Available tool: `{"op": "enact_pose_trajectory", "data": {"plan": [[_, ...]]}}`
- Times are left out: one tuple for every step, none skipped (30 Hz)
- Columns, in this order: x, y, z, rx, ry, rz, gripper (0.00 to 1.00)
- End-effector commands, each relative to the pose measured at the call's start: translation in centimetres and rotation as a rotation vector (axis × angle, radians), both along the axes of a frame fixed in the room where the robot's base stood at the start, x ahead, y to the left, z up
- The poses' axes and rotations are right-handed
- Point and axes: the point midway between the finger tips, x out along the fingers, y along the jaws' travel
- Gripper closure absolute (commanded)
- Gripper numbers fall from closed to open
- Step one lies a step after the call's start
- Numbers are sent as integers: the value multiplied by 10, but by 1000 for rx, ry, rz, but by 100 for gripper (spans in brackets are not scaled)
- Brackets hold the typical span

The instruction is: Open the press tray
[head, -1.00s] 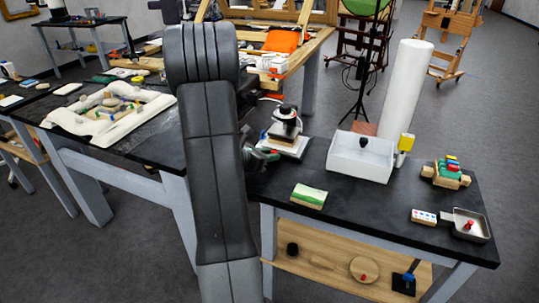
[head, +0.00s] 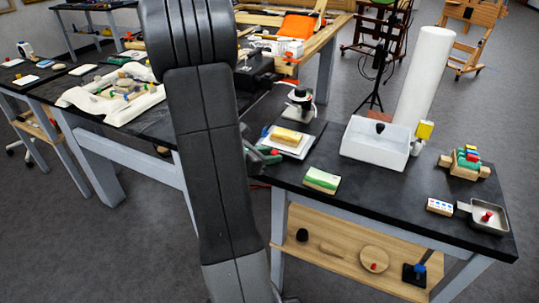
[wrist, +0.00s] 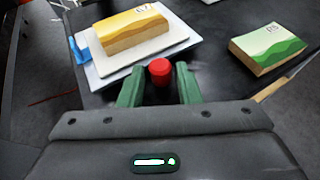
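The press (head: 300,98) stands on the black table, with its dark upper part behind the tray. Its white press tray (head: 277,147) sticks out in front and bears a yellow block (head: 287,136). In the wrist view the tray (wrist: 112,68) lies ahead with the yellow-orange block (wrist: 130,32) on it. A red knob (wrist: 159,71) is at the tray's near edge. My gripper (wrist: 160,80) has its green fingers on both sides of the knob, with what looks like a narrow gap at each side. In the head view my arm partly hides the gripper (head: 266,155).
A green-patterned block (head: 321,180) lies close to the right of the tray, also in the wrist view (wrist: 268,48). Further right are a white basin (head: 375,148), a coloured stack (head: 465,162) and a small metal pan (head: 489,219).

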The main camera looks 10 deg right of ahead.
Motion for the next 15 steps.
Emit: {"op": "enact_pose_trajectory", "data": {"plan": [[0,0,0,0,0,0,69],[0,0,0,0,0,0,69],[0,0,0,0,0,0,69],[0,0,0,0,0,0,69],[0,0,0,0,0,0,69],[0,1,0,0,0,0,69],[-1,2,1,0,0,0,69],[-1,3,2,1,-1,1,69],[-2,5,3,1,-1,1,69],[-3,7,4,1,-1,1,69],[-4,10,5,1,-2,2,69],[-6,14,7,1,-1,4,69],[-8,17,8,1,-1,4,69],[-10,21,10,0,-1,5,69],[-13,25,12,1,-2,5,69]]}}
